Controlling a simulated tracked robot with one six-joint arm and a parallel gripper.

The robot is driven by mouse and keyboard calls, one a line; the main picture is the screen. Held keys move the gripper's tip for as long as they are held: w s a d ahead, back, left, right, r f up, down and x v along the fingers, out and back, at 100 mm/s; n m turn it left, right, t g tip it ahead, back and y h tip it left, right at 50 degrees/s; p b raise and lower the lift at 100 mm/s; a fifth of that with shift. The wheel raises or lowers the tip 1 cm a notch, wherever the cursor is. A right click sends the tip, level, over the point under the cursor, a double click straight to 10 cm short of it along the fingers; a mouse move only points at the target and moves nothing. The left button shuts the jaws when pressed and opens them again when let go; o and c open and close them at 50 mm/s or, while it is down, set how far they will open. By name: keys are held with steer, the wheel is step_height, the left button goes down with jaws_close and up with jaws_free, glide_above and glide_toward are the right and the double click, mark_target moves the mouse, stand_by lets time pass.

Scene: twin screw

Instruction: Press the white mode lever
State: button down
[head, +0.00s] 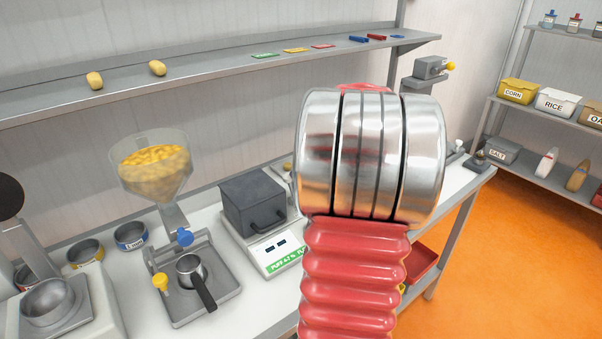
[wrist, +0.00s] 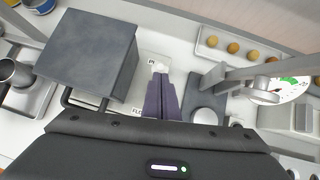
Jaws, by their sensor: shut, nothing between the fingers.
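In the wrist view my gripper (wrist: 161,78) is shut and empty, its two purple fingers together. The fingertips are over a white panel beside the dark grey box (wrist: 88,55). A small pale piece (wrist: 160,66) just beyond the tips may be the white mode lever; I cannot tell for certain, nor whether the tips touch it. Partly hidden labels show near the fingers. In the head view the dark box (head: 252,203) stands on a white base with a display and a green label. My silver and red arm hides my gripper and the lever there.
Left of the box in the head view are a hopper of yellow pieces (head: 152,165) and a metal cup with a dark handle (head: 192,272). In the wrist view a grey-framed device (wrist: 205,100) stands close right of the fingers, with a tray of round brown items (wrist: 205,52) behind.

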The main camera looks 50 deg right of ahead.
steer(key=shift+w+d, duration=0.25)
steer(key=shift+w, duration=0.55)
steer(key=s+r, duration=0.5)
steer(key=r, duration=0.6)
steer(key=shift+s+d+r, duration=0.15)
steer(key=shift+s+r, duration=0.05)
steer(key=shift+r, duration=0.2)
stand_by(0.5)
